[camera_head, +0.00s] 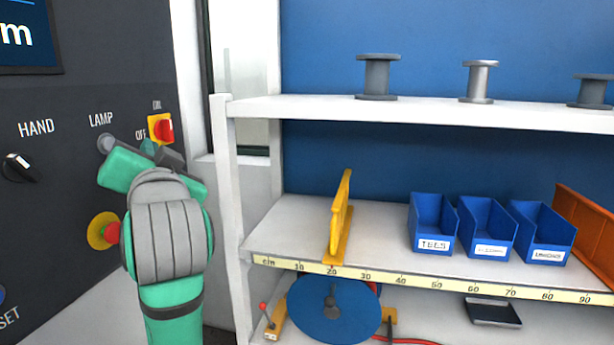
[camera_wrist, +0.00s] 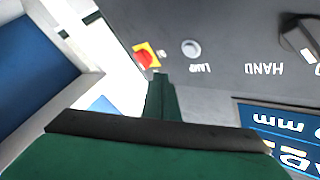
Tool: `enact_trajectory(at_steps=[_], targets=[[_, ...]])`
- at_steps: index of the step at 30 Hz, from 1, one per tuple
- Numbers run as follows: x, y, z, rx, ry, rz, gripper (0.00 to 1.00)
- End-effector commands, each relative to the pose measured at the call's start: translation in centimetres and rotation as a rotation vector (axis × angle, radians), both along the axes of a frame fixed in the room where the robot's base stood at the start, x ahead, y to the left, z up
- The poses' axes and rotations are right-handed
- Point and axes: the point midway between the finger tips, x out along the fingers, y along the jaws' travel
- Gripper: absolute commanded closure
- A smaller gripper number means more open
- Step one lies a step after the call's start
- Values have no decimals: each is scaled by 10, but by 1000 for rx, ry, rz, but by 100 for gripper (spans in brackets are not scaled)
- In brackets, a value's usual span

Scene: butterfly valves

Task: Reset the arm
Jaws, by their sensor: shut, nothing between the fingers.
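My arm, green and grey, reaches up in front of the dark control panel in the head view. My gripper (camera_head: 149,147) is shut and empty, its fingertips just below the yellow-and-red ON/OFF switch (camera_head: 162,129). In the wrist view my gripper (camera_wrist: 160,80) shows its closed fingers pointing at the panel, close under the same switch (camera_wrist: 146,55). Whether the fingertips touch it cannot be told. The round grey LAMP button (camera_head: 106,142) sits left of the fingers in the head view; it also shows in the wrist view (camera_wrist: 191,48).
A red emergency stop (camera_head: 106,231) on a yellow ring is beside my forearm. The black HAND knob (camera_head: 20,168) is at the far left. A white shelf (camera_head: 290,225) with blue bins (camera_head: 432,223) and a yellow bracket (camera_head: 341,215) stands to the right.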

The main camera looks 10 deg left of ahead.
Motion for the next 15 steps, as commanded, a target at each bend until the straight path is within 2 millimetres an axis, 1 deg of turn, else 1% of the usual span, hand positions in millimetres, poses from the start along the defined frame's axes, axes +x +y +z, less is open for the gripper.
enact_trajectory(at_steps=[2, 5, 6, 8, 9, 14, 15], targets=[[7, -1, -15, -11, 5, -13, 100], [21, -4, -45, -30, 8, -38, 100], [28, -7, -60, -39, 9, -51, 100], [38, -12, -84, -54, 9, -73, 100], [43, -15, -101, -65, 10, -88, 100], [62, -33, -165, -106, 8, -144, 100], [65, -38, -181, -116, 10, -158, 100]])
